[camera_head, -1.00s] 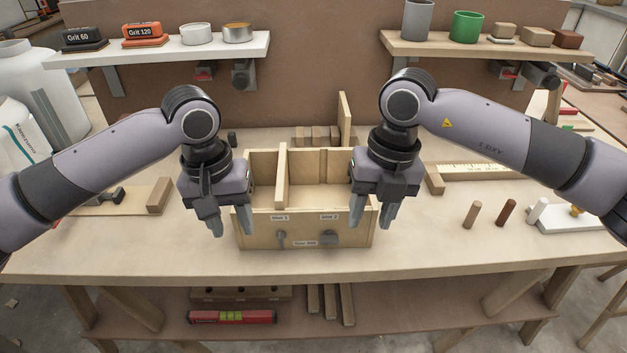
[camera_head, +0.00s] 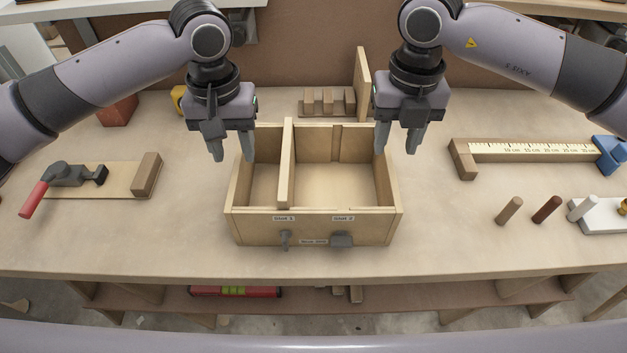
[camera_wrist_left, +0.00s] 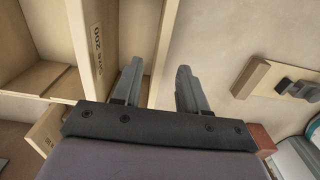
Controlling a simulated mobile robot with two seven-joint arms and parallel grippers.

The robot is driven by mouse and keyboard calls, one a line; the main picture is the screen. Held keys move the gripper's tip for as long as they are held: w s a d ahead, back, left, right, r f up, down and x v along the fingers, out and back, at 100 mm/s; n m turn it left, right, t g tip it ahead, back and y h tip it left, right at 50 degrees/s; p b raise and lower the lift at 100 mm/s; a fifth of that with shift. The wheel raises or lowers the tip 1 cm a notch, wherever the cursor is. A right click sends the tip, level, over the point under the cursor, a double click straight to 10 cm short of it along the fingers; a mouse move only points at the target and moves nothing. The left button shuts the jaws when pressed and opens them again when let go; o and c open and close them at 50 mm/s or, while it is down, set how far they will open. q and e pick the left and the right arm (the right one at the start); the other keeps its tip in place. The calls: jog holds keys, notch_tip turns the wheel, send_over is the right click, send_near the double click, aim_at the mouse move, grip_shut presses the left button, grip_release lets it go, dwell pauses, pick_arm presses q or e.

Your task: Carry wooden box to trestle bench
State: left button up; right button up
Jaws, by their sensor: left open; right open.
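The wooden box (camera_head: 320,227) is open-topped, with a divider and labels on its front. It stands upright on the wooden workbench (camera_head: 120,245). My left gripper (camera_head: 232,157) is open and empty at the box's left wall, one finger on each side of it in the picture. In the left wrist view, the wall (camera_wrist_left: 147,45) lies between the open fingers (camera_wrist_left: 158,82). My right gripper (camera_head: 396,146) is open and empty at the right wall, in a similar pose. I cannot tell whether the fingers touch the walls. No separate trestle bench can be made out.
A red-handled clamp on a board (camera_head: 100,178) lies left of the box. A ruler on a wooden strip (camera_head: 530,151) and several pegs (camera_head: 546,209) are to the right. A slotted block (camera_head: 328,102) and upright board (camera_head: 362,80) stand behind. The bench front is clear.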

aim_at(236, 162)
pick_arm(q)
jog(key=shift+w+f, duration=0.1)
jog(key=shift+f, duration=3.5)
pick_arm(e)
jog(key=shift+f, duration=3.6)
pick_arm(q)
grip_shut()
pick_arm(e)
jog(key=shift+w, duration=0.1)
grip_shut()
pick_arm(q)
jog(key=shift+r, duration=0.15)
pick_arm(e)
jog(key=shift+r, duration=0.15)
